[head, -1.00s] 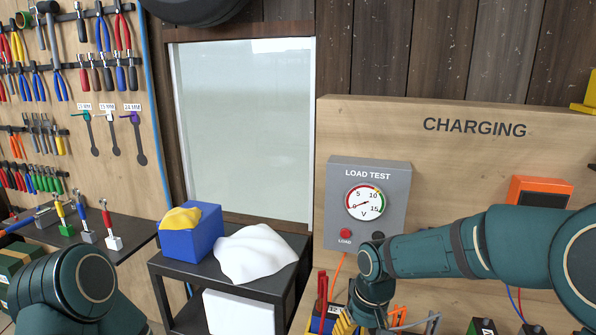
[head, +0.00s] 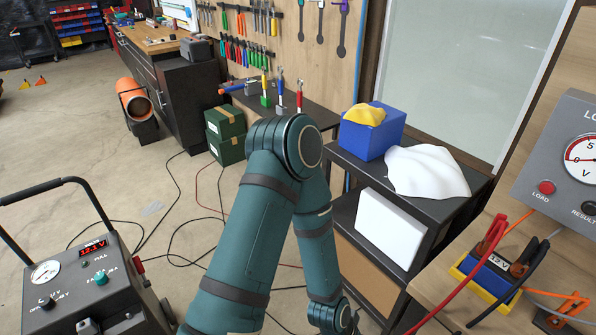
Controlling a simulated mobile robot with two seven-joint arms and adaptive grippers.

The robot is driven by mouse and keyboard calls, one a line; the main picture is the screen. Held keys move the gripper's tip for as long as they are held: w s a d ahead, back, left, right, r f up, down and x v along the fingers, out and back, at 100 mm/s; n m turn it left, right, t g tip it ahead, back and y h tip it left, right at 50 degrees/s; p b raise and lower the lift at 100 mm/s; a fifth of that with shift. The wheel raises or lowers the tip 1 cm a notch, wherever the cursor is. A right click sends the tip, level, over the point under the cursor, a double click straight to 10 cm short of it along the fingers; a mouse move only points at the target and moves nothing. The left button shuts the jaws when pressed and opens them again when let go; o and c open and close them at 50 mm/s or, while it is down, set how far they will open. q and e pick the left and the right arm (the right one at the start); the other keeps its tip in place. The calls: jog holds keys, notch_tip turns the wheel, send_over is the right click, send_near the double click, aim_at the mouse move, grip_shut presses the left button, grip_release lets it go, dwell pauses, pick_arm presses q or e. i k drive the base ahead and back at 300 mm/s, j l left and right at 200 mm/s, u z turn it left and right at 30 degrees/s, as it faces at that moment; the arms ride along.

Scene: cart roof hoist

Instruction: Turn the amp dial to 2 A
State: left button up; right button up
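A grey wheeled charger (head: 130,310) stands at the lower left in the head view. Its front has a teal knob (head: 101,278), a black knob (head: 47,303), a round needle gauge (head: 45,272) and a lit red display (head: 93,247). The small lettering around the knobs is too blurred to read surely, so I cannot tell the amp setting. My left arm crosses the middle of the view, to the right of the charger and apart from it. Its wrist reaches the bottom edge, and the gripper is out of view. My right gripper is out of view.
A blue and yellow 12 V battery (head: 484,275) with a red clamp (head: 490,238) and a black clamp (head: 527,257) sits on the bench at right. A black cart (head: 352,150) holds a blue box (head: 372,133). Cables lie on the floor between charger and cart.

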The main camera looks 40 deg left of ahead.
aim_at(101, 278)
jog(key=k+j, duration=0.15)
jog(key=j, duration=0.2)
jog(key=k+j, duration=0.15)
jog(key=j, duration=0.15)
jog(key=k+j, duration=0.2)
jog(key=j, duration=0.15)
jog(key=k+j+z, duration=0.1)
jog(key=j, duration=0.25)
jog(key=k+j+z, duration=0.1)
jog(key=k+j, duration=0.45)
jog(key=k, duration=0.25)
jog(key=k+j+z, duration=0.15)
jog(key=k, duration=0.25)
jog(key=k+j+z, duration=0.1)
jog(key=k+j, duration=0.2)
jog(key=k, duration=0.15)
jog(key=k+j+z, duration=0.2)
jog(key=k+j, duration=0.35)
jog(key=j, duration=0.2)
jog(key=k+j, duration=0.1)
jog(key=j, duration=0.2)
jog(key=j+z, duration=0.1)
jog(key=j, duration=0.25)
jog(key=k+j, duration=0.15)
jog(key=j, duration=0.15)
jog(key=j+z, duration=0.15)
jog(key=j, duration=0.8)
jog(key=k+j+z, duration=0.1)
jog(key=j, duration=0.9)
